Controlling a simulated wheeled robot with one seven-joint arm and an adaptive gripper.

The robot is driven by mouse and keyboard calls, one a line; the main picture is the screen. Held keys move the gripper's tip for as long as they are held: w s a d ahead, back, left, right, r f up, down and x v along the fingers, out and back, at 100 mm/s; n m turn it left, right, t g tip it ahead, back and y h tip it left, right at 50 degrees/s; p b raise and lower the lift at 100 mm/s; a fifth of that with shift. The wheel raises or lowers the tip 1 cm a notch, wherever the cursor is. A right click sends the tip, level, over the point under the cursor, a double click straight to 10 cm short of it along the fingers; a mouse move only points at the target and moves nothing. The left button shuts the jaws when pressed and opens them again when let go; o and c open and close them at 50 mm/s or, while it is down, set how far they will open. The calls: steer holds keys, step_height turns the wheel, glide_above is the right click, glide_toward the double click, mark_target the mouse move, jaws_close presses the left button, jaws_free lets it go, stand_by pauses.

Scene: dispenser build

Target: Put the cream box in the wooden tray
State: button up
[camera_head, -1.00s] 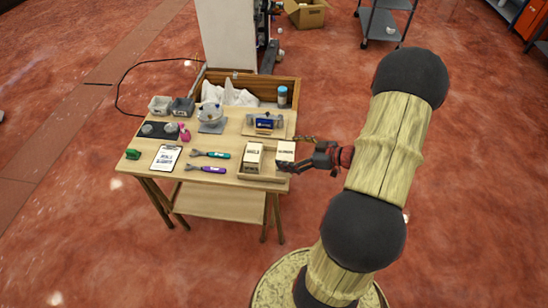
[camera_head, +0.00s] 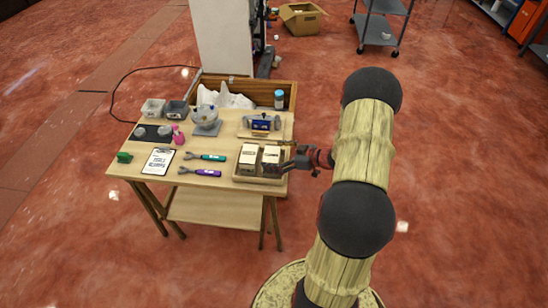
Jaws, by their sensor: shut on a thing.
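Two cream boxes with dark labels stand side by side at the wooden tray (camera_head: 260,181) on the table's front right. The left cream box (camera_head: 248,157) stands in the tray. My gripper (camera_head: 285,163) reaches in from the right and is shut on the right cream box (camera_head: 270,159), which is within the tray's outline. Whether that box touches the tray floor cannot be told. The fingertips are small and partly hidden beside the box.
The wooden table (camera_head: 220,205) also holds a clipboard (camera_head: 159,161), a teal-handled tool (camera_head: 208,157), a purple-handled tool (camera_head: 203,172) and a blue device (camera_head: 261,122). A wooden crate (camera_head: 272,86) with a blue-capped bottle stands behind.

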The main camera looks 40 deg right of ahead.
steer(key=shift+r, duration=0.15)
steer(key=o, duration=1.2)
steer(key=shift+o, duration=0.2)
